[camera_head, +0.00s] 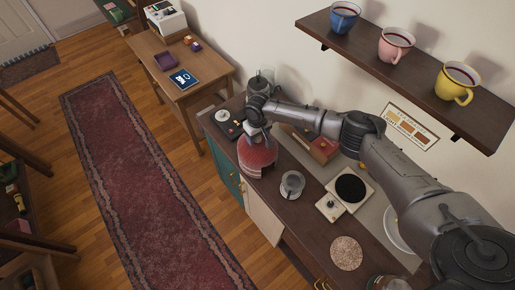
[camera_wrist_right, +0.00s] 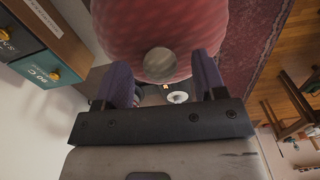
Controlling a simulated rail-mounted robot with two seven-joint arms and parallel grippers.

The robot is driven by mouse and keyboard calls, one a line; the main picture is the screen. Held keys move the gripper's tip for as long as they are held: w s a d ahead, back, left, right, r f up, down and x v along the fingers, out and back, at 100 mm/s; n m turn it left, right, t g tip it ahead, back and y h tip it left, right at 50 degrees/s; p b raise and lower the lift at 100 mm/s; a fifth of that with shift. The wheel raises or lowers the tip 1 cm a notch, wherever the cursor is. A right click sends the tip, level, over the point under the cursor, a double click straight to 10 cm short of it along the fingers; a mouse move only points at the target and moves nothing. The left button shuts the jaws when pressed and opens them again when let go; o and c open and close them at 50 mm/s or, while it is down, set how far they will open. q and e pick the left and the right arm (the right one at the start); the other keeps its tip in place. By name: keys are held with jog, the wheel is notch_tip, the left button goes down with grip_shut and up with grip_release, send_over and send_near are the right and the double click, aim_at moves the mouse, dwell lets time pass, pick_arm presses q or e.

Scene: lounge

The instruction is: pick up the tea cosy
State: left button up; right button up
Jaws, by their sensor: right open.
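The tea cosy (camera_head: 257,158) is a red, quilted-looking dome near the left end of the dark counter (camera_head: 295,208). In the right wrist view the cosy (camera_wrist_right: 160,25) fills the upper middle, with a round grey knob (camera_wrist_right: 160,63) on it. My right gripper (camera_head: 259,130) is at the top of the cosy. In the wrist view its two purple fingers (camera_wrist_right: 164,73) are apart, one on each side of the knob. I cannot tell whether they touch it. My left gripper does not show in either view.
A glass jar (camera_head: 292,184), a hot plate (camera_head: 351,188) and a round cork mat (camera_head: 346,253) are on the counter. A wooden box (camera_head: 322,149) stands behind the cosy. A wall shelf (camera_head: 415,73) holds three mugs above my arm.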

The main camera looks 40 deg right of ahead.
grip_shut()
dwell(0.6)
